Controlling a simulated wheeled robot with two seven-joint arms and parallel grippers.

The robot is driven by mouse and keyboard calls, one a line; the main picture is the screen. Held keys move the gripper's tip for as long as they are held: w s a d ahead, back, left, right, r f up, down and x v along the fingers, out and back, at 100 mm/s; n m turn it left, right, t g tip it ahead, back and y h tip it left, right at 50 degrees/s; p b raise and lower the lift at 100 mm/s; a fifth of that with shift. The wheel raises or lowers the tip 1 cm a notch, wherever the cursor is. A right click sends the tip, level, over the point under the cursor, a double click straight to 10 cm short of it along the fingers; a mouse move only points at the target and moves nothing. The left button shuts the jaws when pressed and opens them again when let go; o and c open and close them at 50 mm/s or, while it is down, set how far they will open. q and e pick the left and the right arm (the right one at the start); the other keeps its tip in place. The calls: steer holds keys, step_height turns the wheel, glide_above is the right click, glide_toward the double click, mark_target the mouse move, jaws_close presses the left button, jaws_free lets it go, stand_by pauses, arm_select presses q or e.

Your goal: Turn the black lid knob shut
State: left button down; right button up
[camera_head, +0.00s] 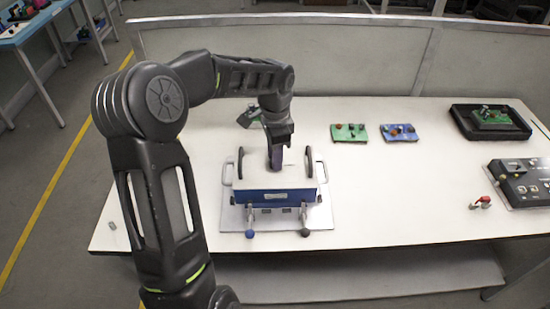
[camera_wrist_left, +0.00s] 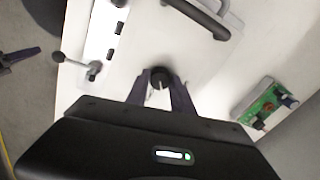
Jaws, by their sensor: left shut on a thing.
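A box (camera_head: 275,195) with a blue front and a white lid (camera_head: 296,178) stands on a grey plate on the table. My left gripper (camera_head: 276,165) points down at the middle of the lid. In the left wrist view the round black knob (camera_wrist_left: 160,75) with a pale pointer line sits between the fingertips of my left gripper (camera_wrist_left: 160,88). The fingers are shut on the knob. In the head view the gripper hides the knob. My right gripper is not in view.
Black handles (camera_head: 308,162) stand on both sides of the lid. Levers with ball ends (camera_head: 305,231) stick out in front. Green (camera_head: 348,132) and blue (camera_head: 399,132) boards, a black tray (camera_head: 456,124) and a black panel (camera_head: 524,182) lie to the right.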

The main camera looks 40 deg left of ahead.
arm_select(q)
steer(key=n+b, duration=0.1)
steer(key=n, duration=0.4)
steer(key=shift+n, duration=0.3)
steer(key=n, duration=0.4)
steer(key=shift+n+b, duration=0.35)
steer(key=shift+n, duration=0.05)
steer(key=c, duration=1.1)
jaws_free()
steer(key=shift+r, duration=3.9)
